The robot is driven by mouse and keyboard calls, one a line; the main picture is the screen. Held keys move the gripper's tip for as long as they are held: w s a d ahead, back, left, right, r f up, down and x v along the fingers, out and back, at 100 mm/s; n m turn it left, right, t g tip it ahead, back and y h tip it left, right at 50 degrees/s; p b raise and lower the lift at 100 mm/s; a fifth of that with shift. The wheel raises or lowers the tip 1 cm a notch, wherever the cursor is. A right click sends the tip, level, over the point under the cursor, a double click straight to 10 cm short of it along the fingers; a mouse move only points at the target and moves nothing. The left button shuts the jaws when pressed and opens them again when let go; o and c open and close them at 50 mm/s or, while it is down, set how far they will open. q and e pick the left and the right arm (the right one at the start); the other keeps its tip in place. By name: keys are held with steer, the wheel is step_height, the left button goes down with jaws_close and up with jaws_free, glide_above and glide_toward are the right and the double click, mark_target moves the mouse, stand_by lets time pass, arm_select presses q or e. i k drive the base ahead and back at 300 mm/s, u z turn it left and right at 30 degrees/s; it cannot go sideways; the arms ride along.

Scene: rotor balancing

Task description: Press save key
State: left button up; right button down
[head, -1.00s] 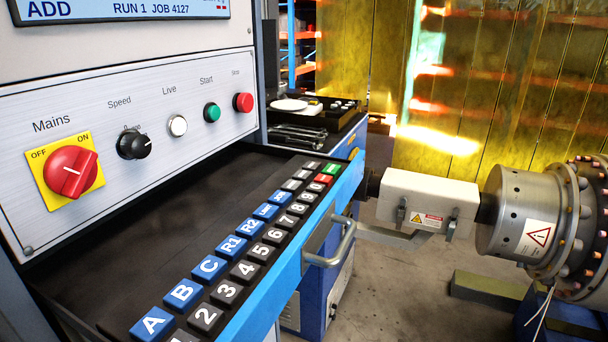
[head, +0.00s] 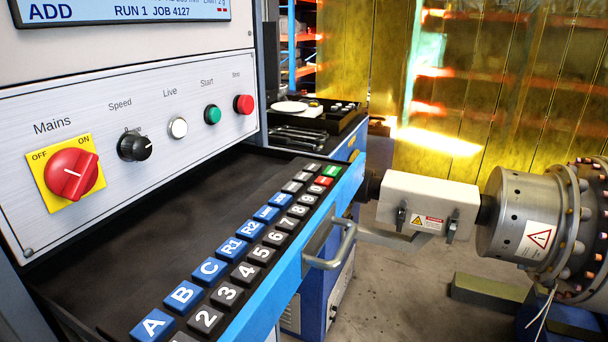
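The keypad (head: 241,262) lies in an open drawer below the control panel in the head view. It has a row of blue lettered keys, a row of dark number keys, and a few small keys at the far end. A green key (head: 332,171) and a red key (head: 324,182) are at that far end. Their labels are too small to read, so I cannot tell which key is save. The display (head: 125,10) at top left reads "ADD" and "RUN 1 JOB 4127". Neither of my grippers is in view.
The drawer's blue front edge (head: 285,272) carries a metal handle (head: 331,246). The panel has a red mains switch (head: 71,172), a black speed knob (head: 134,147) and round buttons. A rotor machine (head: 540,235) stands at right. The space above the keys is clear.

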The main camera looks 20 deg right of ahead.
mark_target(304, 177)
steer(key=k, duration=1.25)
steer(key=u, duration=0.5)
steer(key=i, duration=0.55)
steer(key=z, duration=0.35)
